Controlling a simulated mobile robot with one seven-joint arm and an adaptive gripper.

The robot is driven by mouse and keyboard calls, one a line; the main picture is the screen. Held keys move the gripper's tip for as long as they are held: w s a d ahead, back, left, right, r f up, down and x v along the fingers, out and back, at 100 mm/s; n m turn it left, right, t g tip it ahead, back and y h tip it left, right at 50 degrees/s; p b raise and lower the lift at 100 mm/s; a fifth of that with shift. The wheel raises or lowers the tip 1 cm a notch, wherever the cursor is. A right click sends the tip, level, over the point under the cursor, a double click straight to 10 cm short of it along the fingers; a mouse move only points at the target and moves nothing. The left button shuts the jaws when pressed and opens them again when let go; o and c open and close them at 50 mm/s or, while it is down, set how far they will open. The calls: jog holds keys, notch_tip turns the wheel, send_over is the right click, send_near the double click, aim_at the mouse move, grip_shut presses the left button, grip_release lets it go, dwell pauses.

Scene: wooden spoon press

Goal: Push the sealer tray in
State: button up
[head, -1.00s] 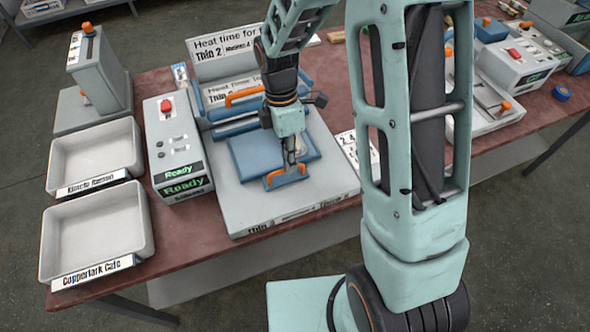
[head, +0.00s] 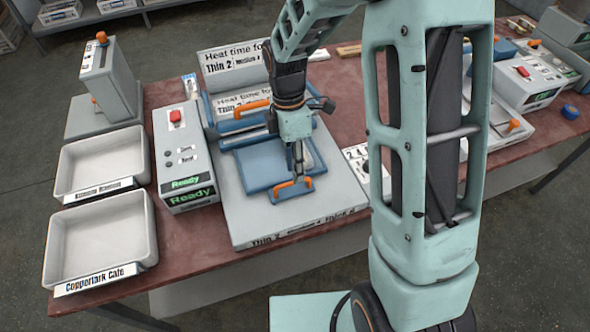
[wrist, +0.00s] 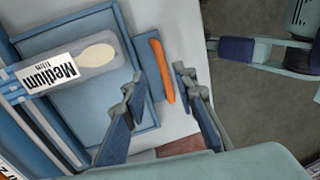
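The blue sealer tray (head: 258,178) is drawn out in front of the sealer on its pale base (head: 238,225). It has an orange handle (head: 290,184) on its front edge. In the wrist view, a clear bag (wrist: 97,50) with a wooden spoon (wrist: 97,55) and a "Medium Film" label lies on the tray (wrist: 95,112). My gripper (head: 297,174) is over the handle. In the wrist view, its fingertips (wrist: 159,74) are apart on either side of the orange handle (wrist: 162,68), with gaps visible. Whether they touch it is unclear in the head view.
The control box (head: 183,155) with a red button and green "Ready" displays stands left of the sealer. Two bins (head: 100,240) are farther left. The sealer's raised orange lever (head: 252,107) is behind the tray. My arm hides part of the table on the right.

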notch_tip(320, 180, up, 10)
jog(key=w, duration=0.2)
jog(key=shift+a, duration=0.25)
